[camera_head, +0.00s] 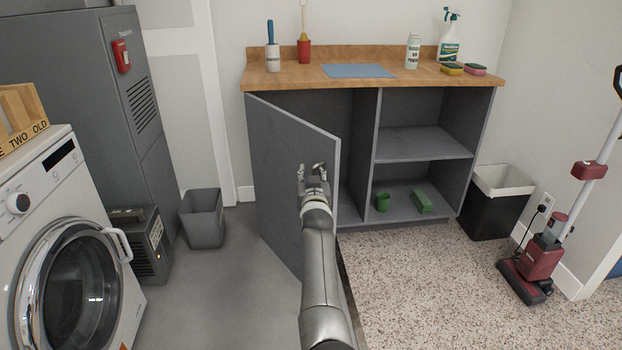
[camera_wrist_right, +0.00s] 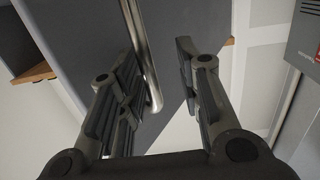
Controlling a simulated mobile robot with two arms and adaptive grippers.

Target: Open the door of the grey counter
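The grey counter (camera_head: 485,120) has a wooden top. Its left door (camera_head: 275,150) is swung out towards me, and the inside shows beyond its edge. The right compartment has no door and shows two levels. My right gripper (camera_head: 312,169) is in front of the door's face, fingers spread. In the right wrist view the gripper (camera_wrist_right: 158,68) is open, with the metal bar handle (camera_wrist_right: 141,45) running in the gap, closer to the left-hand finger. The fingers are not closed on it. Most of the handle is hidden in the head view. My left gripper is not in view.
A grey bin (camera_head: 203,220) and a washing machine (camera_head: 75,260) stand left of the door. A black bin (camera_head: 492,205) and a red floor cleaner (camera_head: 540,255) stand at right. A green cup (camera_head: 383,201) sits inside the counter. Carpet (camera_head: 440,290) before the counter is clear.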

